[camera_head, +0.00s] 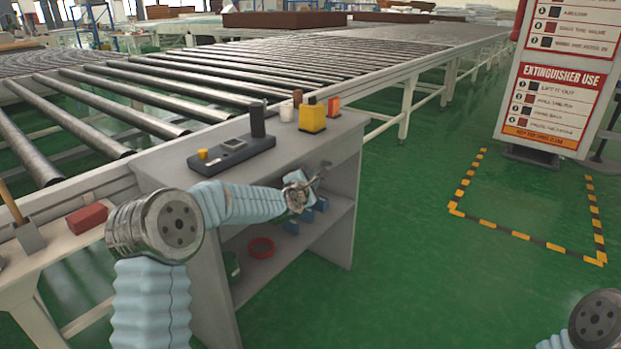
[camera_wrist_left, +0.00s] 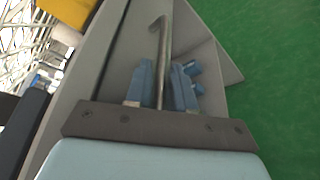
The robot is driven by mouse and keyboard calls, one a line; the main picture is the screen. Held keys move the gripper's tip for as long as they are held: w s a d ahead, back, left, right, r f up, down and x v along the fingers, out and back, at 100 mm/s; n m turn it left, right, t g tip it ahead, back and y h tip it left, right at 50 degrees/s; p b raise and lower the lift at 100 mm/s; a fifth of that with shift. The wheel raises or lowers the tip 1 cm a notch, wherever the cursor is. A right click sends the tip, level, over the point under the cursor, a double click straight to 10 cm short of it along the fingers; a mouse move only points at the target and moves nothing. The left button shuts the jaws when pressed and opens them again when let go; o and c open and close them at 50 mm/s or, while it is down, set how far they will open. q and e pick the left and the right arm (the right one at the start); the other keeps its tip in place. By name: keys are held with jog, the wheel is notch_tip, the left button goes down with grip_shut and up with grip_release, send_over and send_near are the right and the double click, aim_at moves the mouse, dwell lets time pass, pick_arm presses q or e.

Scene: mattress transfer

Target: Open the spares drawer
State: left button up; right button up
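The grey cabinet (camera_head: 343,225) stands beside the roller conveyor. It has a flat top and open shelves; I cannot make out a separate drawer front or handle. My left gripper (camera_head: 316,180) is close to the cabinet's open front, below the top's edge, and partly hides it. The left wrist view shows the dark base of this gripper and a thin metal hook (camera_wrist_left: 161,60) pointing toward the grey cabinet (camera_wrist_left: 205,35). My right gripper is out of view.
On the cabinet top are a black device (camera_head: 232,155), a yellow box (camera_head: 312,116) and small items. Blue bins (camera_head: 291,226) and a red ring (camera_head: 261,247) are on the shelf. A red block (camera_head: 87,218) lies left. Green floor (camera_head: 420,260) right is clear.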

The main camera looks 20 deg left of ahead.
pick_arm(q)
jog(key=shift+w, duration=0.1)
grip_shut()
jog(key=s+d+b, duration=0.1)
jog(key=s+d, duration=0.3)
jog(key=d, duration=0.7)
jog(key=s+d+b, duration=0.2)
jog(key=s+d, duration=0.2)
jog(key=d, duration=0.6)
jog(key=shift+d, duration=0.35)
jog(key=shift+f, duration=0.1)
grip_release()
jog(key=shift+s, duration=0.1)
